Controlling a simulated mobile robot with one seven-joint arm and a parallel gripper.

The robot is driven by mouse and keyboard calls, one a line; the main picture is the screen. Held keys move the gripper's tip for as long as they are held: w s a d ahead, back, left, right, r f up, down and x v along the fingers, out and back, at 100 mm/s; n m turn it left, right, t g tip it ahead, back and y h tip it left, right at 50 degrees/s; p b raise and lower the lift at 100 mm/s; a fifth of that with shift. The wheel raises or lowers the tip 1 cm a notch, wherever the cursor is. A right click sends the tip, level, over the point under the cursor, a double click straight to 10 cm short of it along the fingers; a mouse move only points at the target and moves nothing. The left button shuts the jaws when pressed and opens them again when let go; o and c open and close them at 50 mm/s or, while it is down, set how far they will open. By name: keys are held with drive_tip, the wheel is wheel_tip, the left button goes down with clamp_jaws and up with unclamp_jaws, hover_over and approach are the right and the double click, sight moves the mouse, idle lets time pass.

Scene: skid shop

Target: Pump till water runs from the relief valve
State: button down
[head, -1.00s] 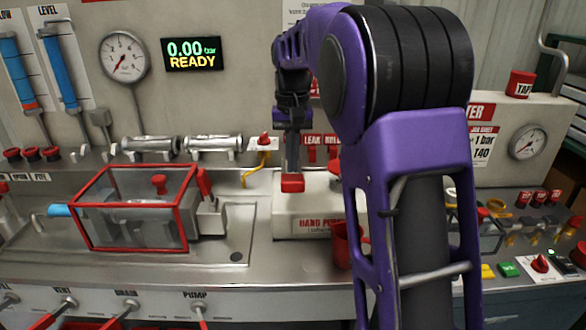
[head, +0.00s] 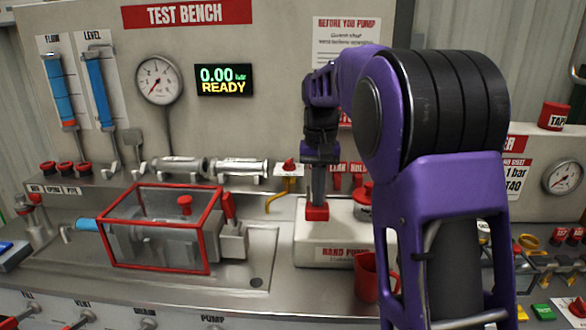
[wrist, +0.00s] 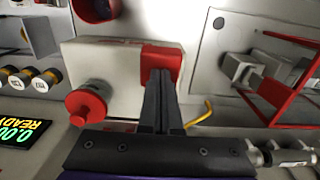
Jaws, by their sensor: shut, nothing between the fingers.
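The hand pump (head: 335,251) is a pale box with a red label on the bench, right of centre. A red block (head: 317,213) sits on its top left part. My gripper (head: 317,200) is shut, pointing down at this block, with nothing between its fingers. In the wrist view the shut fingertips (wrist: 160,75) overlap the red block (wrist: 162,58) and seem to touch it. A bent yellow pipe under a red-capped fitting (head: 290,168) stands behind the pump; whether it is the relief valve I cannot tell. The display (head: 224,79) reads 0.00 bar READY. I see no running water.
A red-framed clear guard box (head: 160,228) stands left of the pump. A red mug (head: 368,277) stands at the pump's front right, partly behind my arm. A red-topped canister (wrist: 85,106) is beside the block. A round gauge (head: 159,80) hangs behind.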

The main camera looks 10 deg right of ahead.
sight(317, 213)
idle(0.4)
drive_tip(key=shift+f+b, duration=1.4)
drive_tip(key=shift+f, duration=1.45)
drive_tip(key=shift+r, duration=0.2)
wheel_tip(317, 213, up, 6)
drive_tip(key=p, duration=0.5)
drive_tip(key=shift+p, duration=0.35)
drive_tip(key=shift+f, duration=0.3)
